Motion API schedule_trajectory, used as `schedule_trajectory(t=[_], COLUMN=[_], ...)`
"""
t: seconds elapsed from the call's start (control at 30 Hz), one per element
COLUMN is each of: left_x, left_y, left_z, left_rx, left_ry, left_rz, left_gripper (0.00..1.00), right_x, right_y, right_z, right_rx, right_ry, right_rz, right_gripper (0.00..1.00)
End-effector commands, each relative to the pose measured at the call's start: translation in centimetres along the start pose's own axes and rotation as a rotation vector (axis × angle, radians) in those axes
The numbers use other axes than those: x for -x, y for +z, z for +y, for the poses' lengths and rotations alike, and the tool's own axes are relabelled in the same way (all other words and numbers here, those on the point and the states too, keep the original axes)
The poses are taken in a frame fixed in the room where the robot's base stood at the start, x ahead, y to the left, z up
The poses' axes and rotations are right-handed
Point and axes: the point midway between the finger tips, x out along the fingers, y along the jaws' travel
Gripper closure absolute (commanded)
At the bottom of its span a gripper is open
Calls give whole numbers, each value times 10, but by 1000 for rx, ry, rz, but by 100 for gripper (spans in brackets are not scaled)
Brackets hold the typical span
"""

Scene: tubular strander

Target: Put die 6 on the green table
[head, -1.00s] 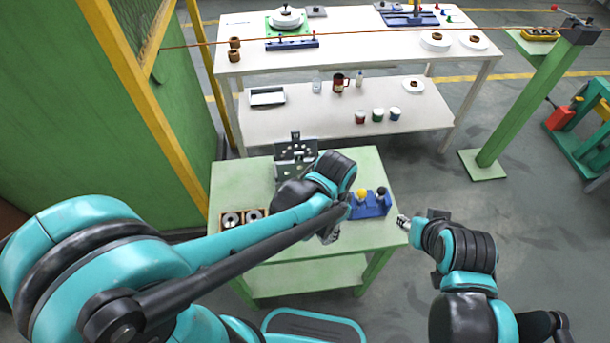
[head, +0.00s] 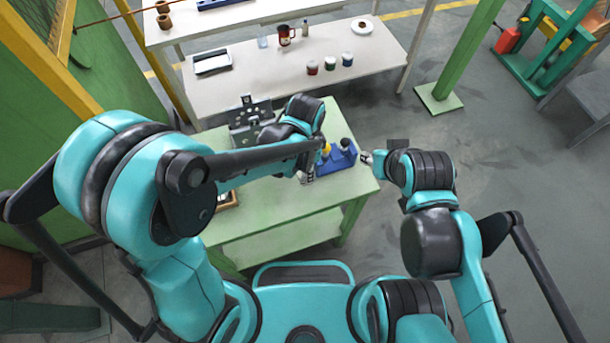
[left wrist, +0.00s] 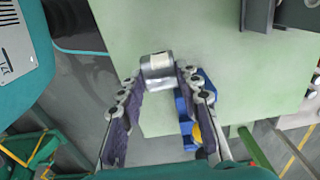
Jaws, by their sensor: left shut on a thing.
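In the left wrist view, my left gripper (left wrist: 158,82) is shut on a short silvery cylinder with a pale label, which I take to be die 6 (left wrist: 157,67). The label's number is too small to read. The green table (left wrist: 120,20) lies beneath the die; I cannot tell whether the die touches it. In the head view, my left gripper (head: 306,177) is over the front part of the green table (head: 270,205), and the die is not clearly visible. My right gripper (head: 367,158) is by the table's right edge; its fingers are too small to judge.
A blue holder (head: 343,158) with a yellow-topped and a dark-topped item stands at the table's right side. A dark perforated bracket (head: 250,115) stands at the back. A wooden box (head: 229,200) is partly hidden at left. The table's front middle is clear.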

Motion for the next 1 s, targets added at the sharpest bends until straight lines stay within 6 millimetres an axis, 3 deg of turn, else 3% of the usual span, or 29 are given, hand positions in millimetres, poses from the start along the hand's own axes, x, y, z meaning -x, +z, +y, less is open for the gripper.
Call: schedule_trajectory(t=[0.37,0.77,0.8,0.83,1.0], left_x=[-41,-45,-44,-44,-43], left_y=[0,0,0,0,0], left_z=[-2,-1,-2,-2,-2], left_rx=[0,1,1,1,1], left_ry=[0,0,0,0,0], left_rz=[0,0,0,0,0], left_gripper=[100,100,56,48,46], right_x=[-14,-17,-16,-16,-15], right_y=[10,12,11,11,11], right_z=[0,0,0,0,0], right_rx=[0,0,0,0,0], right_ry=[0,0,0,0,0], right_rz=[0,0,0,0,0], right_gripper=[60,60,60,60,60])
